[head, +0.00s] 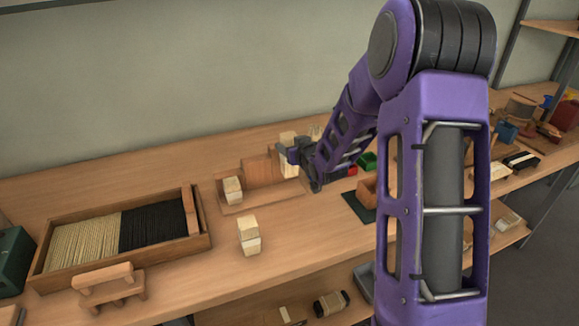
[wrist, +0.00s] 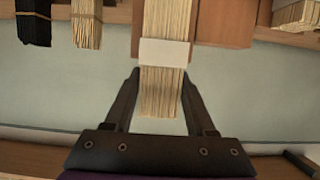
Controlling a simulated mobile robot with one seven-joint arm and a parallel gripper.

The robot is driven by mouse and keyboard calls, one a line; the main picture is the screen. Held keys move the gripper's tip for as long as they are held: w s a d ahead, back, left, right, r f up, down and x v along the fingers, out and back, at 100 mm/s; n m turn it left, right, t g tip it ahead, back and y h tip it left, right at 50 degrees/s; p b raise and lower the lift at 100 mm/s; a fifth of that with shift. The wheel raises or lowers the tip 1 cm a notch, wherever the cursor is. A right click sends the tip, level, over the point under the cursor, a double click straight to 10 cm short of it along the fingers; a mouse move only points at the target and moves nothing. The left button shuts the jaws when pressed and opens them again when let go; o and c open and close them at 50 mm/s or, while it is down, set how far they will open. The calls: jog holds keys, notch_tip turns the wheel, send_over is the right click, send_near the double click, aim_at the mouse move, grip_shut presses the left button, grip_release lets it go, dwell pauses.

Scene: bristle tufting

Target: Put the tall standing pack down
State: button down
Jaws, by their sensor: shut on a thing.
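My gripper (head: 292,153) is at the back of the bench, beside a wooden block. In the wrist view its two dark fingers (wrist: 161,76) are shut on a tall pack (wrist: 163,95) of pale bristles with a white band (wrist: 165,52). The pack (head: 288,138) also shows in the head view, partly hidden by the gripper. It looks about upright there. I cannot tell whether its lower end touches the bench.
A wooden block (head: 262,171) stands left of the gripper. Shorter pale packs stand nearby (head: 232,189) and nearer the front (head: 249,238). A wooden tray (head: 205,240) holds pale and black bristles. A small wooden stand (head: 108,287) is at the front left.

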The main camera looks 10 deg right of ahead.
jog(key=shift+f+b, duration=0.3)
jog(key=shift+f, duration=2.5)
jog(key=shift+f, duration=0.15)
jog(key=shift+c, duration=1.1)
grip_release()
jog(key=shift+s+r, duration=0.15)
jog(key=shift+r, duration=0.1)
jog(key=v, duration=1.1)
jog(key=shift+s+p, duration=0.25)
jog(key=shift+p, duration=0.1)
jog(key=shift+d+r, duration=0.1)
jog(key=shift+d, duration=0.05)
